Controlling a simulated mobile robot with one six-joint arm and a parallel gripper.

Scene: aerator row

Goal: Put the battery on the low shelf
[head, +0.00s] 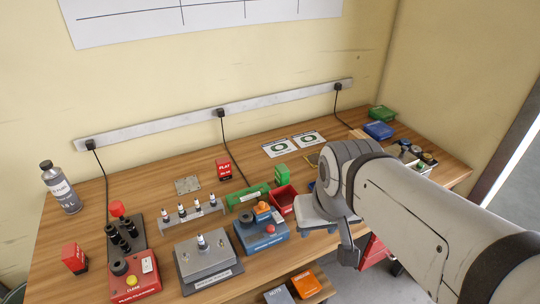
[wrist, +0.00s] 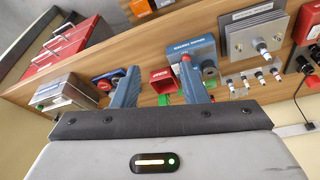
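I cannot pick out the battery for certain in either view. The low shelf (head: 322,292) is a wooden board below the bench front, with a grey box (head: 278,295) and an orange box (head: 305,284) on it. My gripper (wrist: 158,70) is open in the wrist view, its two blue-grey fingers apart with nothing held between them. A red bin (wrist: 162,77) shows beyond the gap between the fingers. In the head view my gripper is at the bench's front edge, right of the red bin (head: 284,199), and my arm hides part of the bench.
On the bench stand a blue device (head: 262,235), a grey block fixture (head: 207,262), a red-based device (head: 135,284), a green block (head: 282,174) and a bottle (head: 61,188). Red drawers (head: 374,252) are under the bench. Bare wood shows at the back centre.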

